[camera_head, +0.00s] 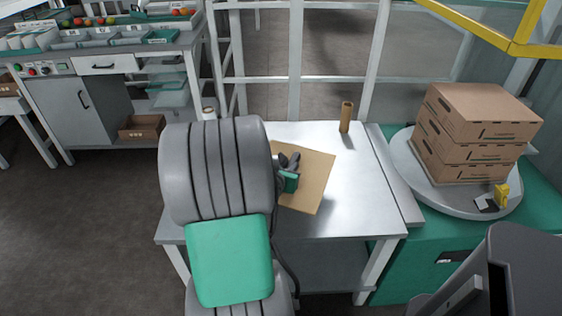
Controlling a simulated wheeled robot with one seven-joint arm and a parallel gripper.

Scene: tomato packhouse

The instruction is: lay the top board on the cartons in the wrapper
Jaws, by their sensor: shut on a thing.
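The top board (315,185) is a flat tan sheet at the steel table, in the middle of the view. My gripper (292,162) is at its upper left part, shut on the board; my arm hides the board's left side and much of the grip. I cannot tell whether the board touches the table or is just above it. The cartons (470,155) are brown, in a stack on the round grey turntable of the wrapper (402,160) at the right. The top carton (480,108) has a bare upper face.
A cardboard tube (346,117) stands upright at the back of the steel table (365,190). A small yellow part (501,195) is at the turntable's front rim. A yellow frame (480,35) crosses the upper right. A bench with trays (105,38) is at the left.

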